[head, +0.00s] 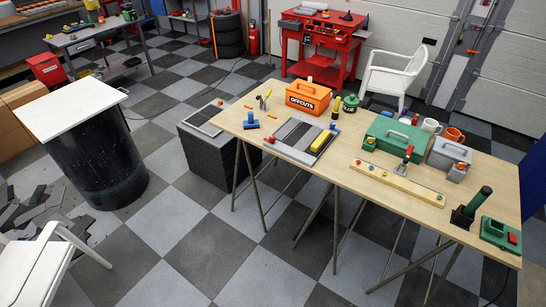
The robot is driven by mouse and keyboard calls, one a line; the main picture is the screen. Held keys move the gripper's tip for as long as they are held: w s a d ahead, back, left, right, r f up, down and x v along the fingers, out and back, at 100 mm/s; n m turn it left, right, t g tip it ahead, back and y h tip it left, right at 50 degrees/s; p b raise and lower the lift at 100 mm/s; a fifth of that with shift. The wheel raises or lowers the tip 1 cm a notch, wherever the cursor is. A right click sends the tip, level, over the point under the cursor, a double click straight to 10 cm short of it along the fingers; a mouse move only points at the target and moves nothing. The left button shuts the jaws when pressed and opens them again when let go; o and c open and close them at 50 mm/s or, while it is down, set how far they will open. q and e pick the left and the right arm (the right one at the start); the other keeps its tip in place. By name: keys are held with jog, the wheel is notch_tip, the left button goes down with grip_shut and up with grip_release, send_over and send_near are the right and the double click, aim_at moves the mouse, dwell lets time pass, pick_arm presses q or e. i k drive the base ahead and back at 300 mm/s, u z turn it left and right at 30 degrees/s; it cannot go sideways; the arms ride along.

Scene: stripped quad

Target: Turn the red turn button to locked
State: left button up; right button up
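I cannot tell for sure which red part is the turn button. A red-handled clamp (408,155) stands behind the strip. No locked marking or button position is readable at this size. Neither of my grippers shows in the head view.
The wooden trestle table (345,185) also holds an orange box (308,97), a green toolbox (393,138), a grey box (450,157), mugs and a dark green cylinder (477,203) on a black stand. A white chair (397,72) stands behind. Checkered floor in front is clear.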

aim_at(272, 138)
jog(key=z, duration=0.3)
jog(key=k, duration=0.25)
jog(key=u, duration=1.15)
jog(key=i, duration=1.45)
jog(key=z, duration=0.5)
